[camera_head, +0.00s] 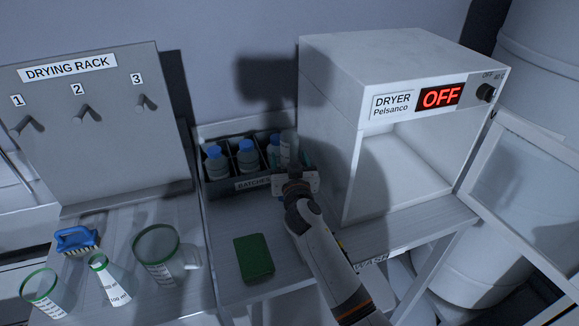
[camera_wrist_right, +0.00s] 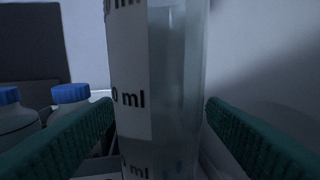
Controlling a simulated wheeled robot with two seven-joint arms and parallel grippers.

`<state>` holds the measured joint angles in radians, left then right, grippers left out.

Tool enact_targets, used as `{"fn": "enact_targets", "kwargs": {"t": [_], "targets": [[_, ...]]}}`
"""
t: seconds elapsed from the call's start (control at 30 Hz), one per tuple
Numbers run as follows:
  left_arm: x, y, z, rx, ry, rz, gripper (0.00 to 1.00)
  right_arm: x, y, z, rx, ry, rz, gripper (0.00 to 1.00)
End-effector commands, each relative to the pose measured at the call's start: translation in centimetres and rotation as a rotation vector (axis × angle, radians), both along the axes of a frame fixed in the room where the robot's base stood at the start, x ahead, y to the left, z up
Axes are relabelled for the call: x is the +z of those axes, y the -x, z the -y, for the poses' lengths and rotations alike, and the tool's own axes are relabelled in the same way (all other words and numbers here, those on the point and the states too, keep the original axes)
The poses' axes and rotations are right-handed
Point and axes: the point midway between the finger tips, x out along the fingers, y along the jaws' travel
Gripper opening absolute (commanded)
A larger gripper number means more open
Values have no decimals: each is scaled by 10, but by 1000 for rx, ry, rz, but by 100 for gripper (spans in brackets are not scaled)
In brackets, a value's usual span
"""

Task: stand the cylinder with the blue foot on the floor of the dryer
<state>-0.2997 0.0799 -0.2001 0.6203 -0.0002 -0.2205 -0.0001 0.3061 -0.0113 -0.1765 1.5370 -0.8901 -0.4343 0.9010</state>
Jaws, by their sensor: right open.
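A clear cylinder (camera_head: 289,146) with a white ml scale stands in the right part of the batches crate (camera_head: 212,190). Its foot is hidden, so I cannot see a blue one. My right gripper (camera_head: 293,172) is at the crate, open. In the right wrist view the cylinder (camera_wrist_right: 178,80) stands upright between the two green finger pads, with a gap visible beside the right pad. The dryer (camera_head: 330,62) stands at the right, its display reading OFF. Its front is open and its pale floor (camera_head: 400,195) is bare. My left gripper is not in view.
Blue-capped bottles (camera_head: 215,163) stand in the crate left of the cylinder. The open dryer door (camera_head: 525,185) hangs to the right. A green block (camera_head: 254,258) lies in front of the crate. Green-rimmed vessels (camera_head: 157,255) and a blue brush (camera_head: 76,240) are at left, below the drying rack (camera_head: 95,125).

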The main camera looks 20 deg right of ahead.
Motion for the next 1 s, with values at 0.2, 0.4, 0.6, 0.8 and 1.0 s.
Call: {"fn": "enact_targets", "kwargs": {"t": [0.2,0.4,0.6,0.8,1.0], "targets": [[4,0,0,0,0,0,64,0,-23,3,0,1,0,66],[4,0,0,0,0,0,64,-1,-25,4,1,-1,0,66],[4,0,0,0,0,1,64,-1,-25,4,1,-1,-1,46],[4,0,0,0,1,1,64,-1,-25,3,1,-1,0,17],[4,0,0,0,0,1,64,1,-25,3,1,-1,0,17]]}}
